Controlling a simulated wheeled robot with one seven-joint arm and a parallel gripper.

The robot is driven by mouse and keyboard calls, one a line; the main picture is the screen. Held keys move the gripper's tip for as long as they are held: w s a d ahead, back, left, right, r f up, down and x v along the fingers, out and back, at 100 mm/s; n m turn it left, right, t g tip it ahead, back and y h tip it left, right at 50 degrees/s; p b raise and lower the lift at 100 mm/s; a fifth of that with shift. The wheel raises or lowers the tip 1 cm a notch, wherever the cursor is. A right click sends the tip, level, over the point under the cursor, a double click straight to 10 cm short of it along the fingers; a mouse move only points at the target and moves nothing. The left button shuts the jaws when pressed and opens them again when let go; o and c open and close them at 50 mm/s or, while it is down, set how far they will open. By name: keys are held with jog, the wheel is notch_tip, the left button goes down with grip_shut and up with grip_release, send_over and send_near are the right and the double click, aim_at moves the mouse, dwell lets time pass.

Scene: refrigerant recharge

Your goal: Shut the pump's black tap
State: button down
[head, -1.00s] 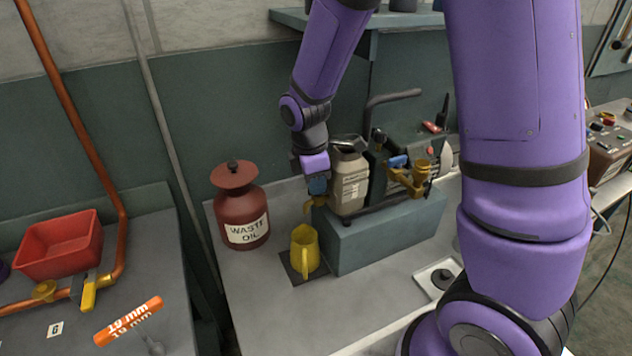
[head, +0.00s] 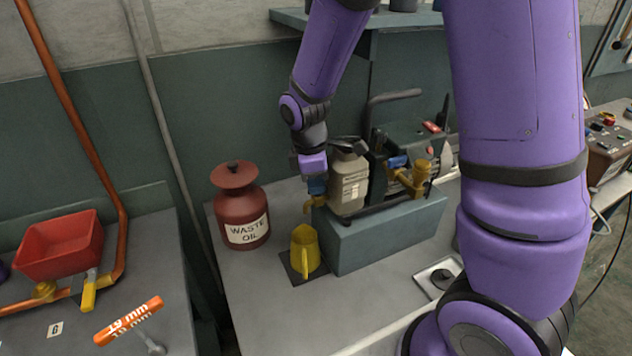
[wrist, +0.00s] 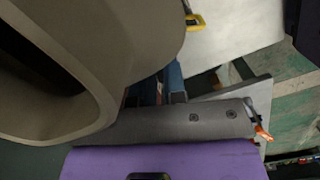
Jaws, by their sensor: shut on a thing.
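The pump (head: 405,160) stands on a blue-grey block (head: 375,235) in the head view. A brass spout (head: 314,206) sticks out at its left end, above a yellow jug (head: 305,250). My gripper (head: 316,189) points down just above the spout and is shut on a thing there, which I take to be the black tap. The blue fingers hide the tap, so its angle cannot be seen. In the wrist view the blue fingers (wrist: 167,86) show partly, behind a large beige form close to the camera.
A beige bottle (head: 349,185) stands close to the right of my gripper. A red waste oil can (head: 240,207) stands to the left. The jug rests on a dark mat (head: 289,270). The bench front is mostly clear. A red bin (head: 60,245) is on the left bench.

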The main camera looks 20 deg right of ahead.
jog(key=shift+m, duration=0.7)
